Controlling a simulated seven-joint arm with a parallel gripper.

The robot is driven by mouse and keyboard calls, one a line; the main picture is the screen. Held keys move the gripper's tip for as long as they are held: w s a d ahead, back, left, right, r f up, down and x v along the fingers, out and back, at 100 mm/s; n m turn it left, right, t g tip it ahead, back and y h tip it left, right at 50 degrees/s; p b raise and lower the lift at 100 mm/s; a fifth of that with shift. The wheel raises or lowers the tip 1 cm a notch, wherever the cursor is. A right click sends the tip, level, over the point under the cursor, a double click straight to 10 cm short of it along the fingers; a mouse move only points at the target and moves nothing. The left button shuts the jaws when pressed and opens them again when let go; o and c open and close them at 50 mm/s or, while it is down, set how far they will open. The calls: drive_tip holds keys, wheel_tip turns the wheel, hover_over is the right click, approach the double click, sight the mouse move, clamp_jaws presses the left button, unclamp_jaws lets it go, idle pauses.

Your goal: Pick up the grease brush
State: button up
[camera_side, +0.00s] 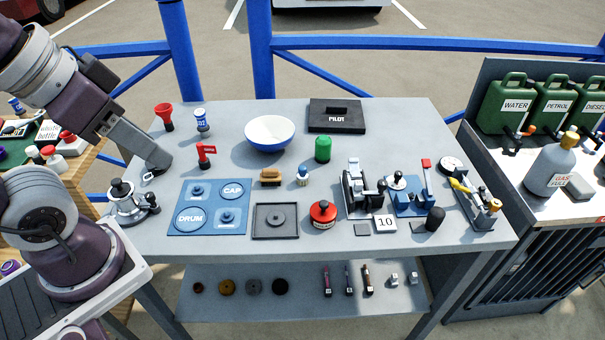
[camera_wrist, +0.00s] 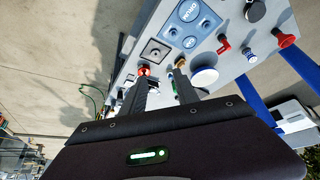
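A small brush with a tan wooden top (camera_side: 270,177), which I take to be the grease brush, lies on the grey table right of the blue tray. It seems to show as a tan spot (camera_wrist: 180,62) just beyond the fingers in the wrist view. My gripper (camera_side: 157,168) is over the left end of the table, well left of the brush and apart from it. In the wrist view its two fingers (camera_wrist: 161,92) stand apart with nothing held between them.
Near the brush are a blue-and-white pot (camera_side: 302,177), a white bowl (camera_side: 268,148), a dark square tray (camera_side: 275,232) and a red pot (camera_side: 323,213). A red flag-like piece (camera_side: 205,153) and a metal winch (camera_side: 128,205) stand near my gripper. Blue rails run behind.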

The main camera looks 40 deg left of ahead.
drive_tip(key=shift+o, duration=1)
